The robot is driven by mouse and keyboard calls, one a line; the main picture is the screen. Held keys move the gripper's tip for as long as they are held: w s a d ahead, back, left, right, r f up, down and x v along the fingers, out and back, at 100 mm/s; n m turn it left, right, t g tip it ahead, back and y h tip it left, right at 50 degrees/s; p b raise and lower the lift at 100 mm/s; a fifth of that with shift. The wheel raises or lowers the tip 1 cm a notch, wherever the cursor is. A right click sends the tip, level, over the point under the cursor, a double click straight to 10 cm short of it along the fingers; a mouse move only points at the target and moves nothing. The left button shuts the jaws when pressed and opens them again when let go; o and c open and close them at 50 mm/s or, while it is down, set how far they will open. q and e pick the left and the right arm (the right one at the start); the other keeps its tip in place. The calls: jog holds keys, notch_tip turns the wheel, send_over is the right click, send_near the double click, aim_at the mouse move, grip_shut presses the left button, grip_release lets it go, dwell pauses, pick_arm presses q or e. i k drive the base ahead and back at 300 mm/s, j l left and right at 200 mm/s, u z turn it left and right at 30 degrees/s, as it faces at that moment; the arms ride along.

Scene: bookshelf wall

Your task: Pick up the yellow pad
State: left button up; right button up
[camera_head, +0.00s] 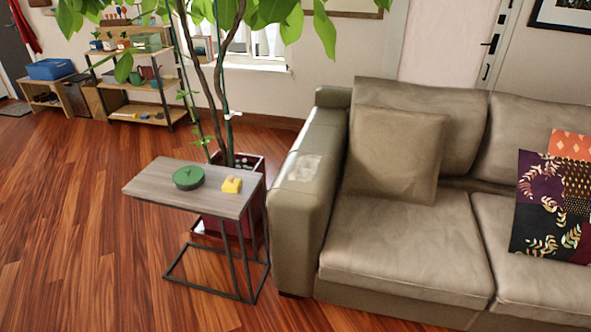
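A small yellow pad (231,185) lies on the top of a grey side table (155,182), near its right end. It looks like a small block with an uneven top. A round dark green lidded dish (188,178) sits to its left on the same table, with a small gap between them. Neither of my grippers shows in the head view.
A grey-beige sofa (400,235) stands right of the table, its arm close to the table's right end. A potted plant (252,167) in a dark red pot stands behind the table. Shelves (150,113) are at the back left. The wooden floor (75,230) left of the table is clear.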

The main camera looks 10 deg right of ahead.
aim_at(233, 186)
jog(key=i+j+z, duration=0.15)
jog(key=i+j, duration=0.3)
jog(key=i+j+z, duration=0.1)
jog(key=i+j, duration=0.4)
jog(key=i+j+z, duration=0.15)
jog(key=i+j, duration=0.25)
jog(key=j, duration=0.2)
jog(key=i+j+z, duration=0.1)
jog(key=i+j, duration=0.35)
jog(key=j, duration=0.15)
